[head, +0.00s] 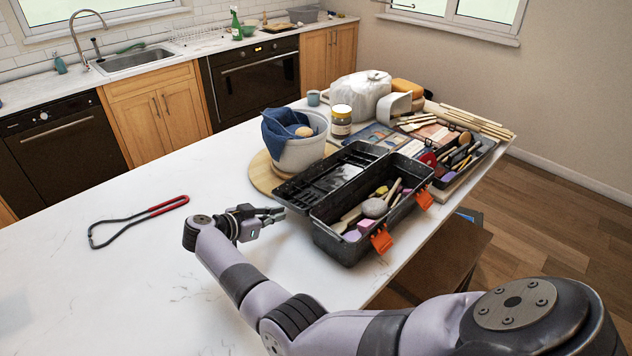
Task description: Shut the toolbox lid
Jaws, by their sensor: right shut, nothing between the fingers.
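The black toolbox (338,243) stands open on the white table, with wooden tools, a brush and purple and pink pieces inside. Its lid (318,177) is tipped back on the far-left side, with the inner face showing. Two orange latches, the near one (381,239) and the far one (424,198), are on the toolbox's front right side. My right gripper (277,214) is shut and empty, just left of the toolbox's near end and close to the lid's near corner. I cannot tell whether it touches the lid. My left gripper is out of view.
A grey bucket (300,153) with a blue cloth on a round wooden board (262,176) stands right behind the lid. A jar (341,122) and a tool tray (487,148) are farther back. A red-handled tool (166,205) lies left; the table around it is clear.

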